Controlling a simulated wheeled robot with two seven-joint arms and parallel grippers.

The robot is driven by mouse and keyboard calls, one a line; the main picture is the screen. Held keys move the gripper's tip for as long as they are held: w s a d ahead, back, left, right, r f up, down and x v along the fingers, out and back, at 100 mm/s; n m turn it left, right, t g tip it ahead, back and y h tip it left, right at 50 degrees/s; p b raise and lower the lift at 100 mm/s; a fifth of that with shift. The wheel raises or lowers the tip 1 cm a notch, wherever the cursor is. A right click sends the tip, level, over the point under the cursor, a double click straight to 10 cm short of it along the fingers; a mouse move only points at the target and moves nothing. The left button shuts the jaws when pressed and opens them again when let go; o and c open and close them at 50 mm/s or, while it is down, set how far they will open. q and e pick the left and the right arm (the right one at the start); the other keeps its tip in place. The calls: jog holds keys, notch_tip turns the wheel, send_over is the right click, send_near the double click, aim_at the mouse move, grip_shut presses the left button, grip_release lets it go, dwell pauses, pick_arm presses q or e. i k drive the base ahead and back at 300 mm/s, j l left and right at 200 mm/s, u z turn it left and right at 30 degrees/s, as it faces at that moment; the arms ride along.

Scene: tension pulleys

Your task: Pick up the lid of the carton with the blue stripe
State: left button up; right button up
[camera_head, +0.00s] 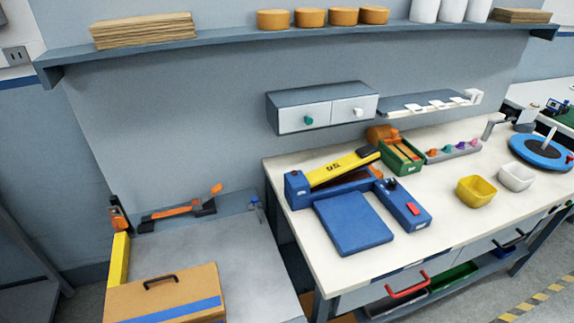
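The carton (150,312) with the blue stripe stands at the bottom left, on a grey surface. It is tan, and the blue stripe (170,311) runs along its near part. A tan lid (190,280) with a dark arched handle (160,281) appears to lie on top of it. The picture's lower edge cuts off the carton's near side. Neither of my grippers shows in the head view.
A yellow bar (119,260) stands at the carton's left. An orange and black tool (178,211) lies behind it. The grey surface (245,255) right of the carton is clear. A white workbench (300,228) holds a blue plate (352,219) and bowls.

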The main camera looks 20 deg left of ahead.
aim_at(195, 294)
jog(key=u, duration=1.7)
